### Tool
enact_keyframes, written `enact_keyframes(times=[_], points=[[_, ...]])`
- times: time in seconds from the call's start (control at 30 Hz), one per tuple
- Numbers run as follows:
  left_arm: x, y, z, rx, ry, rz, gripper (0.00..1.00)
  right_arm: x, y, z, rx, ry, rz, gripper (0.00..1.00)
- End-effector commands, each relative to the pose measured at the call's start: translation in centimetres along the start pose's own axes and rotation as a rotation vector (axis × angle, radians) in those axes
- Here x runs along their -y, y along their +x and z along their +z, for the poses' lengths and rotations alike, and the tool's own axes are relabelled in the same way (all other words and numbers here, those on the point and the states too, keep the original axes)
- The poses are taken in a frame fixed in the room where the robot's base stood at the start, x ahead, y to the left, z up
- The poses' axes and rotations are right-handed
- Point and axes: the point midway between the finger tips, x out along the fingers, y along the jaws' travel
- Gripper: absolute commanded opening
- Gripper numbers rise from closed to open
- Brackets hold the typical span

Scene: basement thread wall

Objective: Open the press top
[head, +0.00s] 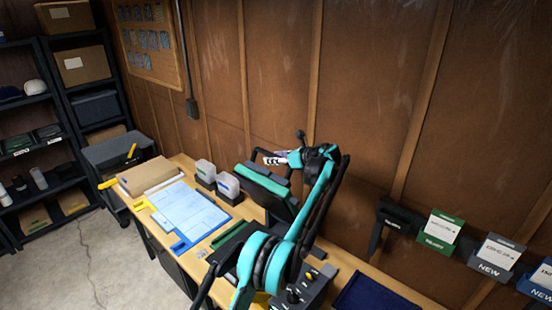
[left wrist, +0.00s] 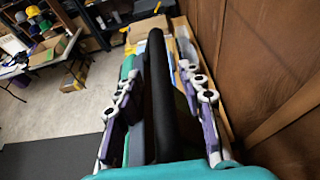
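The press stands on the workbench in the head view. Its press top (head: 268,184), a teal and dark slab, is raised and tilted above the lower part (head: 229,246), which my arm partly hides. A black handle bar (left wrist: 158,90) runs between the purple fingers of my left gripper (left wrist: 160,78) in the left wrist view. Gaps show on both sides of the bar, so the fingers look open around it. In the head view my left gripper (head: 276,158) is at the upper edge of the press top. My right gripper is not in view.
A blue cutting sheet (head: 190,211), a cardboard box (head: 140,177) and two white containers (head: 228,184) are on the workbench left of the press. A control box (head: 304,289) with knobs is in front. The wooden wall is close behind, with card holders (head: 440,232) at right.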

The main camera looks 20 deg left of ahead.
Motion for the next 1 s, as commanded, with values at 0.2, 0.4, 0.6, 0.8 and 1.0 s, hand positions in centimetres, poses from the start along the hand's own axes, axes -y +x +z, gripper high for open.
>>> enact_keyframes(times=[0.2,0.4,0.6,0.8,1.0], points=[[0.1,-4.2,0.0,0.0,0.002,-0.004,0.39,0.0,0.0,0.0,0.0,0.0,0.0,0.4],[0.1,-8.5,0.0,0.001,0.001,-0.003,0.39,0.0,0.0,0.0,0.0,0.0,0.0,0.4],[0.1,-11.1,0.1,0.002,0.001,-0.002,0.39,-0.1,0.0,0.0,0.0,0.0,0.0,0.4],[0.0,-11.7,0.1,0.002,0.001,0.0,0.39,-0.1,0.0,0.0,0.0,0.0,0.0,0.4],[0.0,-11.6,0.1,0.001,0.0,-0.001,0.39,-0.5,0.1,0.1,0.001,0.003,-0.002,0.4]])
